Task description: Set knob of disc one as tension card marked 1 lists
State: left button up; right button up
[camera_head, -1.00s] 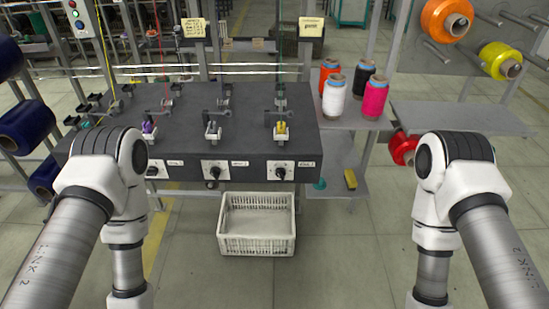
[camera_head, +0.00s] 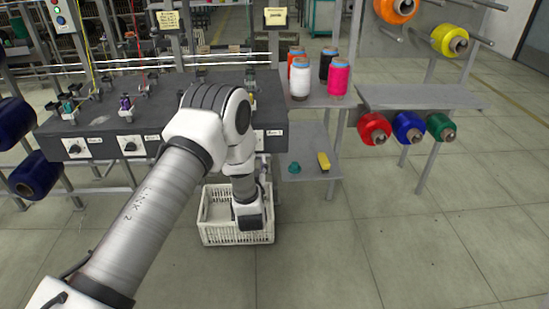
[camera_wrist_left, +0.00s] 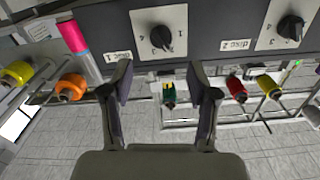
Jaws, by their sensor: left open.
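The disc one knob (camera_wrist_left: 161,37) is black on a white dial plate with small numerals in the left wrist view. Its setting is hard to read. A label marked disc 1 (camera_wrist_left: 117,57) is beside it. My left gripper (camera_wrist_left: 161,88) is open and empty, its two fingers apart below the knob in that picture and not touching it. In the head view my left arm hides the disc one knob, and my left fingertips are not discernible. Two yellowish cards, one at right (camera_head: 275,16) and one at left (camera_head: 168,19), have unreadable writing. My right gripper is out of view.
The disc two knob (camera_wrist_left: 290,27) is beside disc one. The dark console (camera_head: 100,142) carries further knobs. A white crate (camera_head: 222,234) is on the floor below. Thread cones (camera_head: 300,80) stand on the shelf at right. Open floor lies at lower right.

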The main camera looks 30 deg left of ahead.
pick_arm(q)
jog(key=x, duration=0.8)
jog(key=shift+f, duration=0.2)
grip_shut()
